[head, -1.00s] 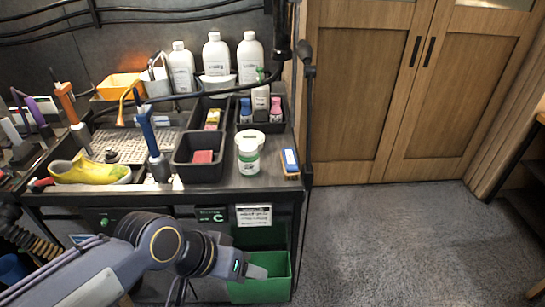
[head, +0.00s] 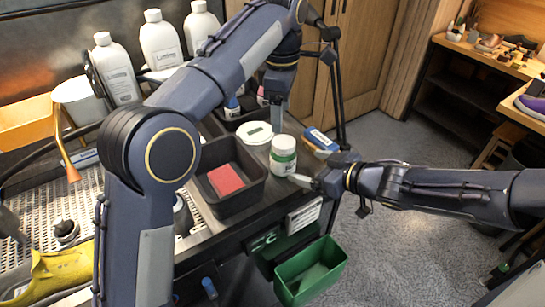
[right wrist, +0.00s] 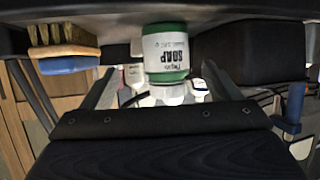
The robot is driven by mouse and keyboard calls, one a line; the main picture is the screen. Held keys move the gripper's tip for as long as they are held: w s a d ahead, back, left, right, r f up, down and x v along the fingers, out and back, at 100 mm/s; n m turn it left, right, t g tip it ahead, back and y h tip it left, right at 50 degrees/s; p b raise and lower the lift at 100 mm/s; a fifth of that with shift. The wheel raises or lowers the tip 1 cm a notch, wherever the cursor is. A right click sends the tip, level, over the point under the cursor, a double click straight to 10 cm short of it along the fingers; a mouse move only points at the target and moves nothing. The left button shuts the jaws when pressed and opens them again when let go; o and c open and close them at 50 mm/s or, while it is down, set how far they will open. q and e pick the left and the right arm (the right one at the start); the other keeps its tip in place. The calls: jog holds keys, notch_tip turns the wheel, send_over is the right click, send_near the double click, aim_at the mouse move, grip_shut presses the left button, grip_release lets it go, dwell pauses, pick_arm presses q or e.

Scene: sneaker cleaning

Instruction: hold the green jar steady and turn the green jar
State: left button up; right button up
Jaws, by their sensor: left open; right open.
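The green jar (head: 283,160) is a small white-capped jar with a green band, upright near the right front corner of the bench.
A white round dish (head: 254,132) sits left of the jar. A black bin with a red block (head: 225,180) stands further left. A blue-backed brush (head: 320,140) lies at the right edge. A green bin (head: 311,270) hangs below the bench front. White bottles (head: 116,68) stand at the back.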

aim_at(293, 164)
pick_arm(q)
jog(key=shift+w+d+f, duration=0.15)
jog(key=shift+d, duration=0.3)
pick_arm(e)
jog(key=shift+a+f, duration=0.2)
jog(key=shift+a, duration=0.25)
pick_arm(q)
jog(key=shift+d, duration=0.1)
pick_arm(e)
jog(key=shift+w+a+f+y, duration=0.15)
jog(key=shift+w+a+y, duration=0.1)
jog(key=shift+a+y, duration=0.05)
jog(key=x, duration=0.6)
jog(key=shift+w+a+f, duration=0.2)
jog(key=shift+a+f, duration=0.05)
